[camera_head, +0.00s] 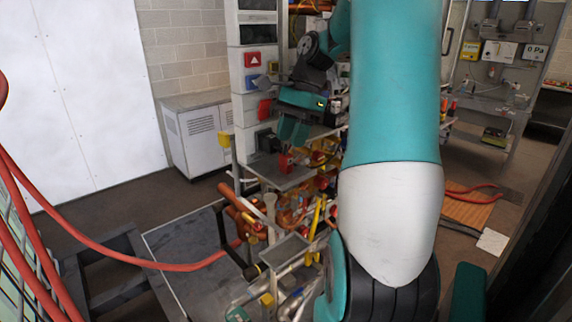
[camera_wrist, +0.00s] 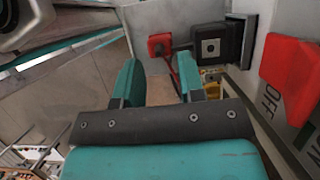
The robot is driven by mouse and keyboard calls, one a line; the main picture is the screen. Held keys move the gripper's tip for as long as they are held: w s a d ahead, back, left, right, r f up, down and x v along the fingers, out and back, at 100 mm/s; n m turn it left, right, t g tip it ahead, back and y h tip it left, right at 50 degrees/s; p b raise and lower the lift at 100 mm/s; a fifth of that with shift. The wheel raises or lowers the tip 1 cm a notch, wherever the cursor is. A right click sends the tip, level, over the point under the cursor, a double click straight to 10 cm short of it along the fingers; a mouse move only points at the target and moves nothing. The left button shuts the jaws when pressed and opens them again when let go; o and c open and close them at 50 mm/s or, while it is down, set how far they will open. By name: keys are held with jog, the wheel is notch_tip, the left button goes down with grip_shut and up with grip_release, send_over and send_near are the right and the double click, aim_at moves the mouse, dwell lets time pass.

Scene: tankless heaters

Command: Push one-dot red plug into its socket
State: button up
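A red plug (camera_wrist: 160,44) with a dark spot on its face and a red cable shows in the wrist view, beyond my fingertips. It is probably the red block (camera_head: 284,163) on the small grey shelf in the head view. My gripper (camera_wrist: 156,80) is open, its two teal fingers apart with nothing between them. In the head view my gripper (camera_head: 293,131) points down above the shelf, just above the red block. A black square socket-like housing (camera_wrist: 211,45) with a pale face and dark centre stands right of the plug. I cannot tell whether it is the plug's socket.
A red piece (camera_wrist: 289,77) beside the word OFF is on the panel at right in the wrist view. The shelf (camera_head: 282,176) sits among pipes and valves (camera_head: 262,228). A red hose (camera_head: 120,257) crosses at left. A white cabinet (camera_head: 196,132) stands behind, left.

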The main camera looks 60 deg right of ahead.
aim_at(287, 153)
jog(key=shift+x, duration=2.6)
jog(key=shift+d, duration=0.1)
jog(key=c, duration=0.5)
